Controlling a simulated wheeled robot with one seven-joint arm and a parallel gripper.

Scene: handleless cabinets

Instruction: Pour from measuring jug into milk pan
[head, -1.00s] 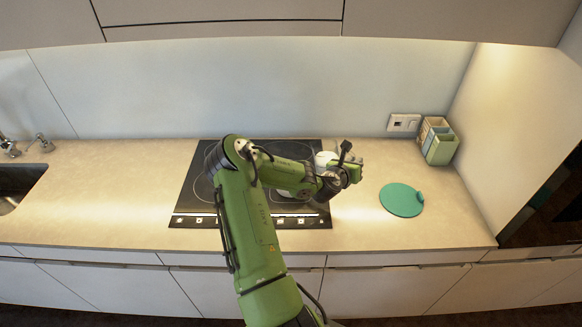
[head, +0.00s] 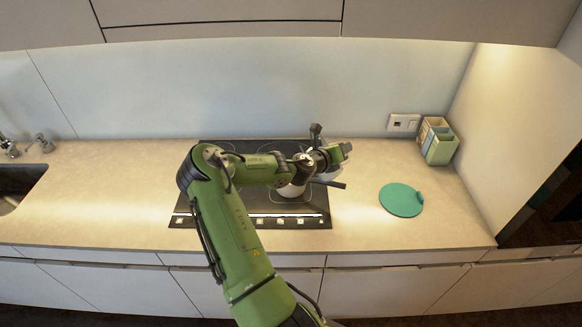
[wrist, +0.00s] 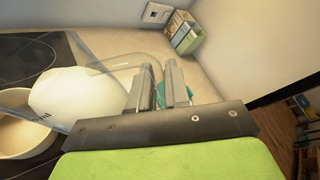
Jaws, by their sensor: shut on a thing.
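The measuring jug (wrist: 80,100) is whitish, with small markings on its side and a pale see-through handle loop. My gripper (wrist: 172,80) is shut on the jug's handle in the wrist view. The jug is raised and looks tilted towards the pan; its mouth and contents are not clear. In the head view, my gripper's end hides most of the jug (head: 328,174). The milk pan (head: 290,191), pale with a dark handle, stands on the hob below and left of the jug. In the wrist view, the jug partly covers the pan (wrist: 22,135).
The black hob (head: 262,207) lies under my arm. A round teal board (head: 401,200) lies on the counter to the right. Green and tan containers (head: 438,142) stand in the back right corner by the wall. The counter left of the hob is clear.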

